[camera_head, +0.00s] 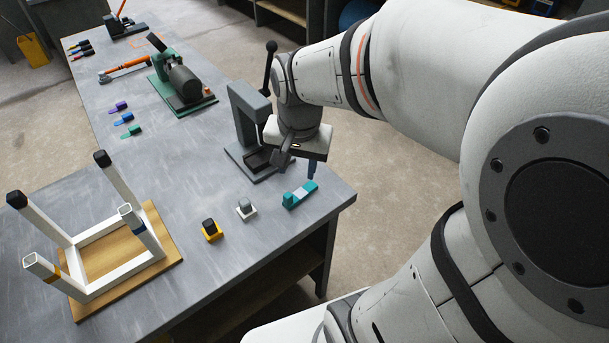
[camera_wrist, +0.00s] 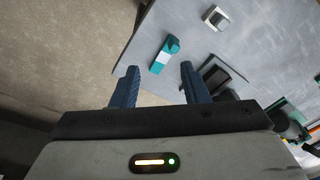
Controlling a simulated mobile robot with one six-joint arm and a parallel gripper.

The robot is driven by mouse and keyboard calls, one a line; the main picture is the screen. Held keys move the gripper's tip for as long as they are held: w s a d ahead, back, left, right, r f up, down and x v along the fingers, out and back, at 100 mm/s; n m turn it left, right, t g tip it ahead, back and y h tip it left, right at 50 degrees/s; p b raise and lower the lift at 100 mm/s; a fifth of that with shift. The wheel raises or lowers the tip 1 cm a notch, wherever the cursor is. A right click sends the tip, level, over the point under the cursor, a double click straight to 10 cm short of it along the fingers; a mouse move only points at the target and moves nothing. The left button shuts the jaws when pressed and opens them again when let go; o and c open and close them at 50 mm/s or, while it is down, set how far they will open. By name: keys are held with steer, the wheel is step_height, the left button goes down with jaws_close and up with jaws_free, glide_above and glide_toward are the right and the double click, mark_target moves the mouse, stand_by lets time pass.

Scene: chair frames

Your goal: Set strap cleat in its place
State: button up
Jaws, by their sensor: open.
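A teal piece with a pale middle (camera_head: 299,195), which may be the strap cleat, lies on the bench near its front right corner. In the wrist view the teal piece (camera_wrist: 166,54) shows just beyond the space between my fingertips. My gripper (camera_head: 299,168) is open and empty, above the bench edge, a little above and behind the teal piece. Its two blue fingers (camera_wrist: 157,72) stand apart with nothing between them. An upturned chair frame (camera_head: 88,297) has white legs pointing up; two have black caps and two show open ends with blue and orange bands.
A grey press (camera_head: 243,115) with a lever stands close to my gripper. A black cap in a yellow holder (camera_head: 212,236) and a pale block (camera_head: 246,214) lie left of the teal piece. Small coloured pieces (camera_head: 124,118) and a green machine (camera_head: 180,82) are farther back. The bench middle is clear.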

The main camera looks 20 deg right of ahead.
steer(key=s+r+n+t, duration=0.1)
steer(key=s+n, duration=0.5)
steer(key=shift+s+r, duration=0.2)
steer(key=shift+s, duration=0.2)
